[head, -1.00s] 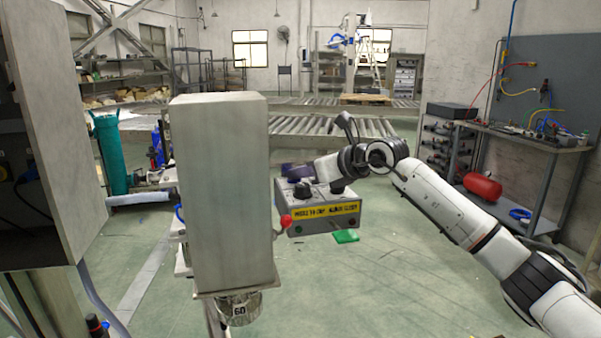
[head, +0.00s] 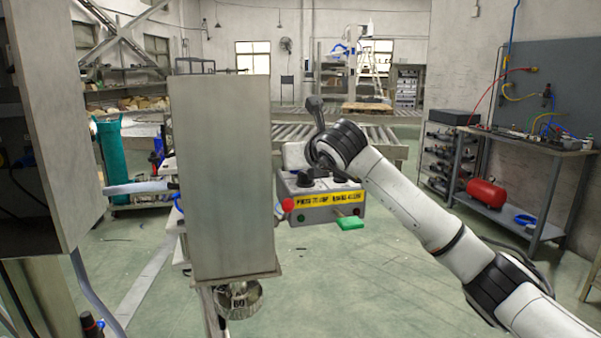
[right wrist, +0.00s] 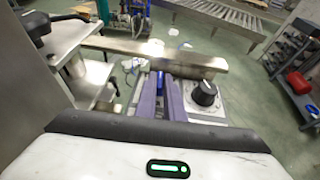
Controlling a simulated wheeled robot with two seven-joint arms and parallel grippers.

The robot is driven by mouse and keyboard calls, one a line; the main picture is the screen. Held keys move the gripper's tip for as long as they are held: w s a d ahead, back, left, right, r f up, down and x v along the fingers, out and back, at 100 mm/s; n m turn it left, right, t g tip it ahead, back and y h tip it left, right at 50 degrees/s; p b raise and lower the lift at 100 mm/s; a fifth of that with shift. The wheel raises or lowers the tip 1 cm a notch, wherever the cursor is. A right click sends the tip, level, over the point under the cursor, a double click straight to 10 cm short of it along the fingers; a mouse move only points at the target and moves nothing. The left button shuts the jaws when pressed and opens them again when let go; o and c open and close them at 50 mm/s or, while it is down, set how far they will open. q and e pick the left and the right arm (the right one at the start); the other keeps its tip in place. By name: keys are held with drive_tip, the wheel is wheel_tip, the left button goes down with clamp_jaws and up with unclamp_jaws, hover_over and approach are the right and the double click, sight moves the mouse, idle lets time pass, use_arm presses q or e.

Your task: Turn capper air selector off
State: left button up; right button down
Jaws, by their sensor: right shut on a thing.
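A grey control box (head: 325,212) with a yellow label strip stands right of the tall metal column in the head view. It has two black knobs on top, a left one (head: 306,179) and a right one (head: 339,176). My right arm reaches over from the right, with its white hand behind the box top. In the right wrist view my right gripper's purple fingers (right wrist: 162,98) are shut beside the right knob (right wrist: 205,94). They appear to be on the left knob; the grip itself is mostly hidden. My left gripper is not in view.
The metal column (head: 222,170) stands close on the left of the box. A grey cabinet (head: 35,120) is far left.

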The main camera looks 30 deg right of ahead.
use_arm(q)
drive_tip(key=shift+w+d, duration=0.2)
use_arm(e)
drive_tip(key=shift+a+m+h, duration=0.1)
drive_tip(key=shift+m+h, duration=0.2)
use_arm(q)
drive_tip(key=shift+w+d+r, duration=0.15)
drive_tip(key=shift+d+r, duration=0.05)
use_arm(e)
drive_tip(key=c, duration=1.9)
unclamp_jaws()
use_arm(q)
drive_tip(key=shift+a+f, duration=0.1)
use_arm(e)
drive_tip(key=shift+o, duration=0.2)
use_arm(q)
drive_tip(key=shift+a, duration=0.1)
